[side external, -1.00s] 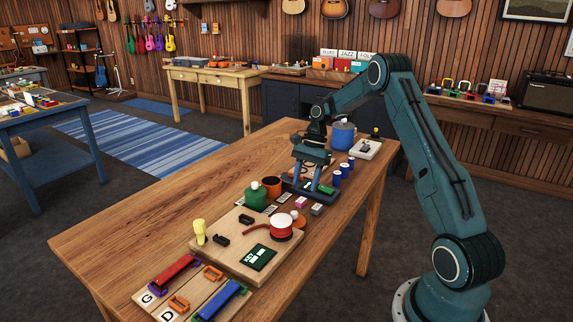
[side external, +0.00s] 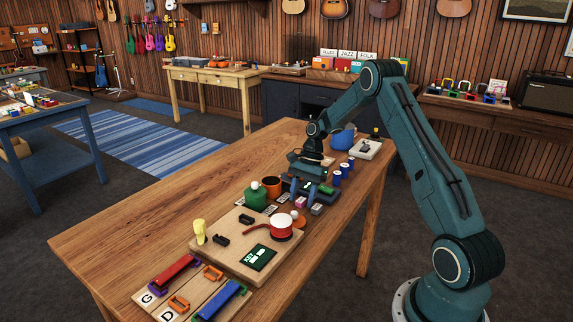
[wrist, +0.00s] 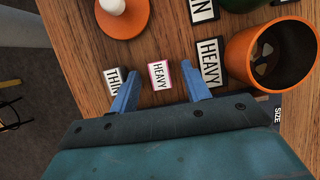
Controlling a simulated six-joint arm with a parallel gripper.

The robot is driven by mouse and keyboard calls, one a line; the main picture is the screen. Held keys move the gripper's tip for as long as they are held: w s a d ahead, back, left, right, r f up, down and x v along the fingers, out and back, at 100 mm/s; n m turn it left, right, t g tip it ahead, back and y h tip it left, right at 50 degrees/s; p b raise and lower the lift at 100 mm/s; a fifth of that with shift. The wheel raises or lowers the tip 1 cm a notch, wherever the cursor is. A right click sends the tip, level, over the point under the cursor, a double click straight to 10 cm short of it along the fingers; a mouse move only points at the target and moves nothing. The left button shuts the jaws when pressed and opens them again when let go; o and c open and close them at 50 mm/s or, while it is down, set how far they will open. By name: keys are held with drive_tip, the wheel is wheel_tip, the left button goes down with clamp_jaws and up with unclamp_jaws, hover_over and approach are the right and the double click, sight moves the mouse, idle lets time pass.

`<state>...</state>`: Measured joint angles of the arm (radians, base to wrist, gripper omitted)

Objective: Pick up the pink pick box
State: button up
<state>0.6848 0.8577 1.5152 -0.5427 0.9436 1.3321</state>
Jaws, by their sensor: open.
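The pink pick box (side external: 300,202) is small and sits on the wooden table. In the wrist view it shows as a white "HEAVY" top with pink edges (wrist: 159,75). My gripper (side external: 303,192) is open and low over the table at the box. In the wrist view its two blue fingers (wrist: 160,74) are apart, one on each side of the pink box, with gaps between. Nothing is held. I cannot tell the exact fingertip height above the table.
A grey "THIN" box (wrist: 113,81) is just outside the left finger. A dark-sided "HEAVY" box (wrist: 210,61) is close outside the right finger, beside an orange cup (wrist: 241,55). An orange disc (wrist: 127,25) with a white knob lies beyond. Blue cylinders (side external: 341,175) stand nearby.

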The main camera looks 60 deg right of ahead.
sight(302, 199)
clamp_jaws()
wheel_tip(302, 199, up, 10)
idle(0.9)
drive_tip(key=shift+w, duration=0.1)
idle(0.5)
